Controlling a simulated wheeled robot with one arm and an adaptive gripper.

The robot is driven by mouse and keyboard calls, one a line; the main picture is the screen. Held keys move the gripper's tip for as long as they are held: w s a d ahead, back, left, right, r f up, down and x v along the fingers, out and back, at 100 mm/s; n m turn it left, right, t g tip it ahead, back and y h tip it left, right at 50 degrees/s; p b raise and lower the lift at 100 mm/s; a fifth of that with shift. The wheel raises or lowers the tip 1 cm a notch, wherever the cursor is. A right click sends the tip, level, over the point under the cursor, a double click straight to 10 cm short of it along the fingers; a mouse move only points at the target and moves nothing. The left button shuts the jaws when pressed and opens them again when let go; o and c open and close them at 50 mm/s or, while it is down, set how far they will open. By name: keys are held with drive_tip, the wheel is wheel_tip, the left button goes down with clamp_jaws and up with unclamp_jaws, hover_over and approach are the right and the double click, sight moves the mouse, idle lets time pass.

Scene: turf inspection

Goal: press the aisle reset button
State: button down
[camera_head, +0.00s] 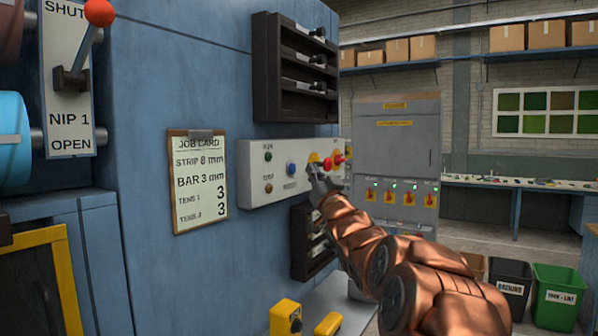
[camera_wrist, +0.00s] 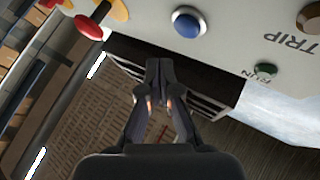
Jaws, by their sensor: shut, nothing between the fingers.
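A grey control panel (camera_head: 262,190) is fixed to the blue machine's side. It carries a blue button (camera_head: 291,169) with a label too small to read. The blue button also shows in the wrist view (camera_wrist: 188,22), just above and right of my fingertips in the picture. No label reading "aisle reset" can be made out. My gripper (camera_head: 316,174) is by the panel, to the right of the blue button in the head view. In the wrist view my gripper (camera_wrist: 158,66) is shut and empty, its tips over the dark rack. I cannot tell the tips' distance from the panel.
The panel also has a red knob (camera_head: 338,160) on yellow, a green RUN lamp (camera_head: 268,156) and a TRIP lamp (camera_head: 268,188). Dark racks (camera_head: 270,70) jut out above and below it. A job card (camera_head: 199,181) hangs left. A grey cabinet (camera_head: 397,140) stands behind.

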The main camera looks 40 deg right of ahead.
drive_tip(key=shift+s+d+p, duration=0.15)
drive_tip(key=shift+s+d, duration=0.05)
drive_tip(key=shift+s, duration=0.4)
drive_tip(key=shift+s+d+p, duration=0.15)
drive_tip(key=shift+s+d, duration=0.05)
drive_tip(key=shift+s, duration=0.35)
